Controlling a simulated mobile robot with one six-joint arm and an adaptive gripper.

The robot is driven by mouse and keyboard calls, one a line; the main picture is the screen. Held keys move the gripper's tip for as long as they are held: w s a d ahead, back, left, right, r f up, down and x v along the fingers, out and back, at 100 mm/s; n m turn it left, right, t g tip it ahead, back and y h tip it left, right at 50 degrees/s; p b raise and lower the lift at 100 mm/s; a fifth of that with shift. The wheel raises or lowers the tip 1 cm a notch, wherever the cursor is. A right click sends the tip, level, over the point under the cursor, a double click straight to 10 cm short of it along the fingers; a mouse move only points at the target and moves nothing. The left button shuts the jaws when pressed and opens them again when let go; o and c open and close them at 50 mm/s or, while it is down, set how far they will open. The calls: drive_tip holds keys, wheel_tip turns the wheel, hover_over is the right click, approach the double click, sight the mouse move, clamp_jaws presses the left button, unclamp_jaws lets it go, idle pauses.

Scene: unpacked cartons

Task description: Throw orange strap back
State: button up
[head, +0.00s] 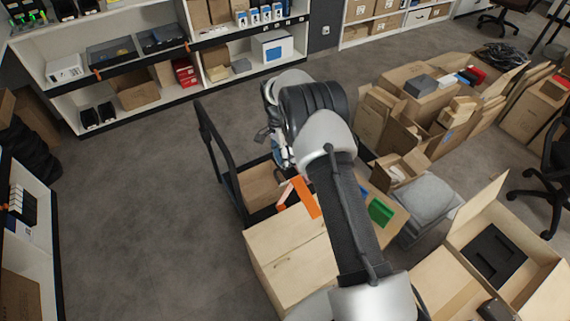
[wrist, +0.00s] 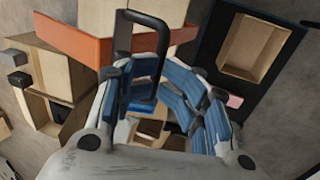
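The orange strap (head: 306,198) shows in the head view at the back edge of a pale wooden-looking box, below my forearm. In the wrist view the strap (wrist: 72,40) is a broad band, bent near its middle, crossing the upper left. A black loop stands in front of part of it. My gripper (wrist: 165,95) has blue-and-white jointed fingers and sits close to the strap in the picture. I cannot tell whether it touches the strap. In the head view my arm hides most of the gripper and some of the area around the strap.
A green item (head: 380,211) lies to the right. Open cartons (head: 500,255) crowd the right side. The grey floor (head: 140,190) at left is clear.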

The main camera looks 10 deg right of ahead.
wheel_tip(320, 180, up, 10)
drive_tip(key=w, duration=0.1)
drive_tip(key=shift+w+a, duration=0.35)
drive_tip(key=shift+f, duration=0.1)
drive_tip(key=shift+c, duration=0.5)
